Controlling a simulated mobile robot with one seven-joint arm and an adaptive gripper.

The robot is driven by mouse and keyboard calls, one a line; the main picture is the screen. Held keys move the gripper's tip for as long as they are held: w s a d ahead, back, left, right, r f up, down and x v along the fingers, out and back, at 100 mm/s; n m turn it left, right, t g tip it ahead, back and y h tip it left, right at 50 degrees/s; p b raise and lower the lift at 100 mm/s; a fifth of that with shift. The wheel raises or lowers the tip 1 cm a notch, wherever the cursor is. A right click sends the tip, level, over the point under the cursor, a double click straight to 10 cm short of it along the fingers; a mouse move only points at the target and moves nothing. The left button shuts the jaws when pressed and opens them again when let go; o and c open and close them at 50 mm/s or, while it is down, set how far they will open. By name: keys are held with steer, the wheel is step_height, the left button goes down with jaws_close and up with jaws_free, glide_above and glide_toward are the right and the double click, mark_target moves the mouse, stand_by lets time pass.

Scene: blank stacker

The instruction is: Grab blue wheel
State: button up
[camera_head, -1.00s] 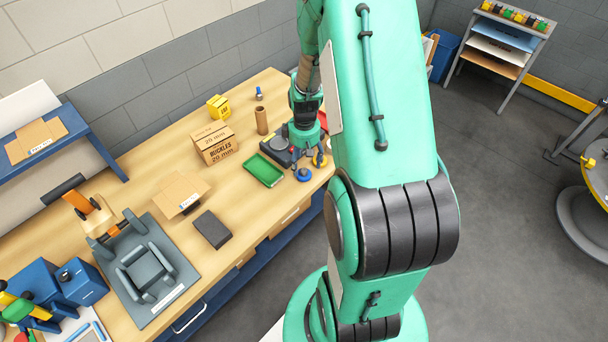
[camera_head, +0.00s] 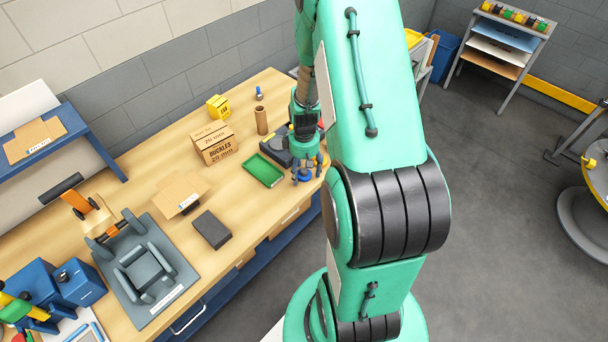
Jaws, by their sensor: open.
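The blue wheel (camera_head: 304,177) lies near the right front edge of the wooden workbench, small in the view. My gripper and wrist hide part of the bench around the wheel.
A green tray (camera_head: 264,170) lies just left of the wheel, and a dark device (camera_head: 273,146) stands behind. Bare bench lies in front of the tray.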

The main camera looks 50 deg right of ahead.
mark_target(305, 172)
steer(key=c, duration=1.3)
steer(key=shift+r, duration=0.15)
steer(key=shift+r, duration=0.5)
steer(key=shift+s+a+r+p, duration=0.15)
steer(key=shift+s+r, duration=0.05)
steer(key=shift+r, duration=0.4)
steer(key=shift+s+a+r+p, duration=0.1)
steer(key=shift+s+r+p, duration=0.1)
steer(key=shift+r, duration=0.4)
steer(key=s+a, duration=0.3)
steer(key=s, duration=0.1)
steer(key=s+a+r, duration=0.1)
steer(key=s+a, duration=0.1)
steer(key=s, duration=0.2)
steer(key=s+a, duration=0.3)
steer(key=s, duration=0.1)
steer(key=shift+s+a+r+p, duration=0.15)
steer(key=shift+s+a+p, duration=0.05)
steer(key=shift+a+p, duration=0.15)
